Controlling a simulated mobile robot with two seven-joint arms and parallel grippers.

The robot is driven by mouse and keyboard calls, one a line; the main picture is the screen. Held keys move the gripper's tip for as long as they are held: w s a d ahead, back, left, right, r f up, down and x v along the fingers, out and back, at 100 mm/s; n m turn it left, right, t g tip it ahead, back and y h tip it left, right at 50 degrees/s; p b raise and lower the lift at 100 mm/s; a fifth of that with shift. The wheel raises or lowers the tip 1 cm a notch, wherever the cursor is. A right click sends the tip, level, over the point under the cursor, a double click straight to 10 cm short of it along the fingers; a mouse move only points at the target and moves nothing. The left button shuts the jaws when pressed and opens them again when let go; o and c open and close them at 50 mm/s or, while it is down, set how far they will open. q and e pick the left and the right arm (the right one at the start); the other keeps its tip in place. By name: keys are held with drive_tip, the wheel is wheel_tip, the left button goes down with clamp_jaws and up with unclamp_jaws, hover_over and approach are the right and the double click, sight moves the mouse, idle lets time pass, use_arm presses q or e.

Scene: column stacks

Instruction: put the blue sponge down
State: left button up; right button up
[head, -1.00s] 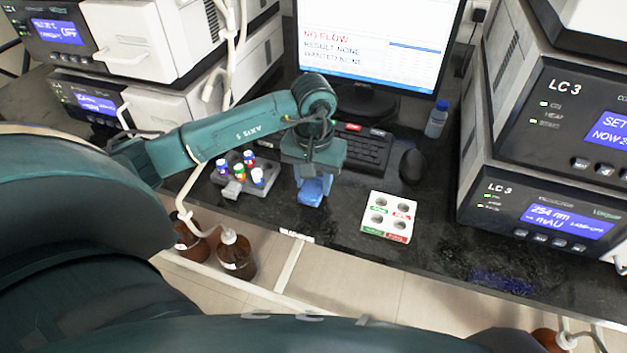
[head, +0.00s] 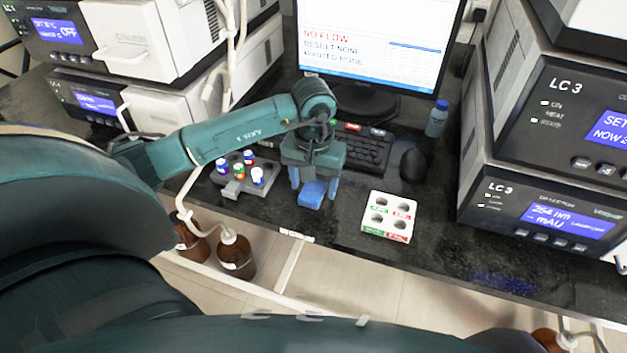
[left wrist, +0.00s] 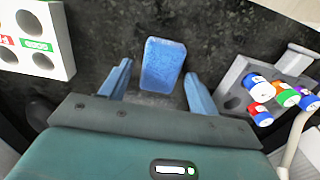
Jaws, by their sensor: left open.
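The blue sponge (head: 312,194) lies on the dark bench top between the vial rack and the white block. In the left wrist view the sponge (left wrist: 163,64) sits ahead of and between the fingers, with dark bench visible on both sides of it. My left gripper (head: 314,190) is open above the bench; its two blue fingers (left wrist: 158,80) stand apart, clear of the sponge's sides. My right gripper is not in view.
A grey rack (head: 243,187) with several coloured-cap vials is left of the sponge. A white block with holes (head: 389,217) is to the right. Behind are a keyboard (head: 362,150), mouse (head: 413,165) and small bottle (head: 437,118). The bench's front edge is close.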

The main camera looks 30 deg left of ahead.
sight(314, 187)
use_arm(q)
wheel_tip(314, 187, up, 12)
idle(0.4)
drive_tip(key=shift+r, duration=0.1)
idle(0.3)
